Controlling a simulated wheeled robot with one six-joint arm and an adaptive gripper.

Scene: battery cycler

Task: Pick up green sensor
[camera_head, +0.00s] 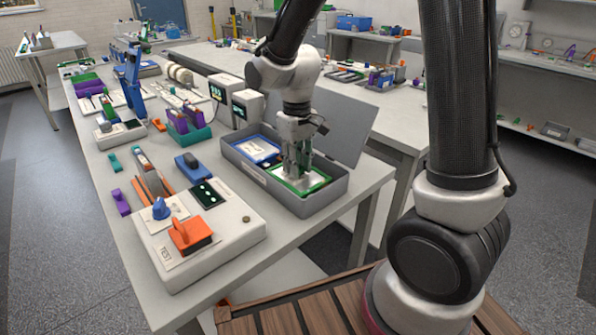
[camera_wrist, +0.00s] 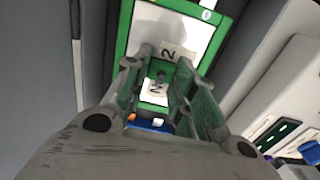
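The green sensor (camera_head: 318,187) is a flat plate with a green frame and a pale face, in the right part of an open grey case. The wrist view shows its green frame (camera_wrist: 123,35) and a white label with a 2 on it. My gripper (camera_head: 297,172) points down over the sensor. In the wrist view the two fingers of my gripper (camera_wrist: 166,64) stand apart over the sensor's face, with the label showing between them. I cannot tell whether the fingertips touch it.
A blue-framed plate (camera_head: 256,150) lies in the left part of the grey case (camera_head: 314,207). The case's raised lid (camera_head: 333,127) stands behind my gripper. A white test box (camera_head: 215,240) with an orange part is in front. The bench's right front edge is close to the case.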

